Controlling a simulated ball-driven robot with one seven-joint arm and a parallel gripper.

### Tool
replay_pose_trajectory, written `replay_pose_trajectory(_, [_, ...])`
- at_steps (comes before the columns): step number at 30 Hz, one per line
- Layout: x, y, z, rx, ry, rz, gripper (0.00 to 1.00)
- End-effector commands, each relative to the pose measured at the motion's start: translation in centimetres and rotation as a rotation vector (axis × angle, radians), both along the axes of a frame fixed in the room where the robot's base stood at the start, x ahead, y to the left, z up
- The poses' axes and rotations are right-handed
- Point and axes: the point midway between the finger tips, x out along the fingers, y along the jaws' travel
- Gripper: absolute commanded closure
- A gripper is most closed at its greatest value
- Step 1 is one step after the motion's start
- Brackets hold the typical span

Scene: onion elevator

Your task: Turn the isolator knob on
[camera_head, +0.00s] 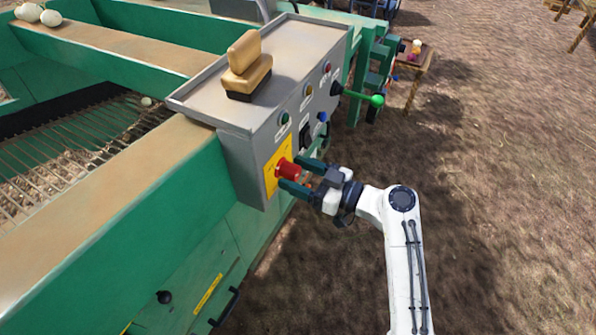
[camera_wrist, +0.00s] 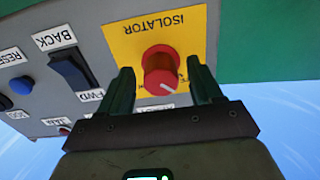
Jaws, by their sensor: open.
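The isolator knob (camera_head: 287,170) is a red round knob on a yellow plate (camera_head: 273,181) on the front of a grey control box. In the wrist view the knob (camera_wrist: 161,70) shows a white pointer line, which lies toward its lower right. The plate (camera_wrist: 127,46) reads "ISOLATOR"; its smaller lettering is partly hidden. My gripper (camera_head: 305,174) is open in front of the box. In the wrist view its two green fingers (camera_wrist: 162,82) stand on either side of the knob, with a gap visible on each side. I cannot tell how deep the fingertips reach around it.
A black rocker switch (camera_wrist: 74,72) between BACK and FWD labels and a blue RESET button (camera_wrist: 21,85) sit beside the plate. A green-tipped lever (camera_head: 377,99) sticks out from the box. Open ground is right of my arm.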

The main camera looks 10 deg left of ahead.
Motion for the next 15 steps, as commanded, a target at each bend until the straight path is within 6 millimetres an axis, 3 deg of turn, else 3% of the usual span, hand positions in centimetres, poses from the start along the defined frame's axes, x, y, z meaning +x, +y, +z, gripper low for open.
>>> replay_pose_trajectory(9, [0.11, 0.28, -0.01, 0.0, 0.0, 0.0, 0.36])
replay_pose_trajectory(15, [0.1, 0.26, -0.02, 0.0, 0.0, 0.0, 0.54])
